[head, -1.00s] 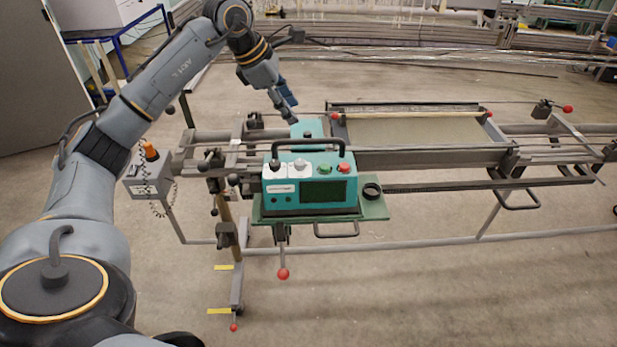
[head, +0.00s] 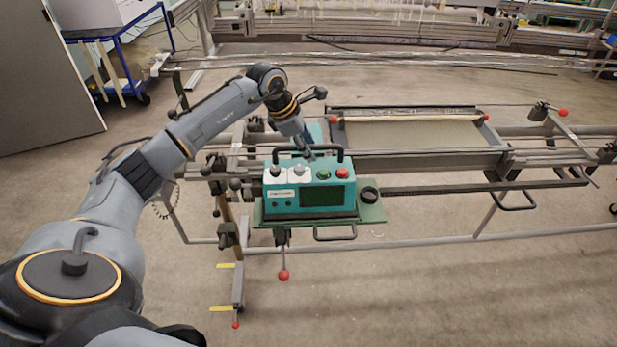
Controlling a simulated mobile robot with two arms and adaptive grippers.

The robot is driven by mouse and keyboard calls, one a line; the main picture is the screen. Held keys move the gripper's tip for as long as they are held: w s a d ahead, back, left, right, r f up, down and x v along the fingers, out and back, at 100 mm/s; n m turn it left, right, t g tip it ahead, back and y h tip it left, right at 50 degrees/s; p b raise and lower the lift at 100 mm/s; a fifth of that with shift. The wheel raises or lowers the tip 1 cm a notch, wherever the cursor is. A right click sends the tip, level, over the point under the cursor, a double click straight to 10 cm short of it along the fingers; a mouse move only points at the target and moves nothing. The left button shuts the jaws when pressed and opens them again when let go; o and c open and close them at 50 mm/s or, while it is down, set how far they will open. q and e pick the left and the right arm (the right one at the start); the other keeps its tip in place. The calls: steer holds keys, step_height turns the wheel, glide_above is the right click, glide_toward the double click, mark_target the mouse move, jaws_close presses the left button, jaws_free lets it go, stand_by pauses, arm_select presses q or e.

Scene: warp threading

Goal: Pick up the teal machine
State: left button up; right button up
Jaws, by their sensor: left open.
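The teal machine (head: 310,200) stands upright on a green plate (head: 374,213) at the near side of the metal frame. It has a dark screen, coloured knobs on top and a black carrying handle (head: 337,149) arching over it. My left gripper (head: 305,150) points down just behind the handle, above the rear of the machine. It is open, and its fingertips are partly hidden by the handle. I cannot tell whether it touches the handle. My right gripper is not in view.
A black ring (head: 369,195) sits on the plate right of the machine. The long metal frame (head: 430,160) with a grey panel stretches to the right. Red-tipped levers stick out, one below the plate (head: 284,275). A blue cart (head: 125,60) stands at the back left.

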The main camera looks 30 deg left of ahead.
arm_select(q)
steer(key=shift+w+f, duration=0.15)
steer(key=shift+f, duration=0.35)
jaws_close()
steer(key=shift+w+r, duration=0.1)
steer(key=shift+r, duration=0.15)
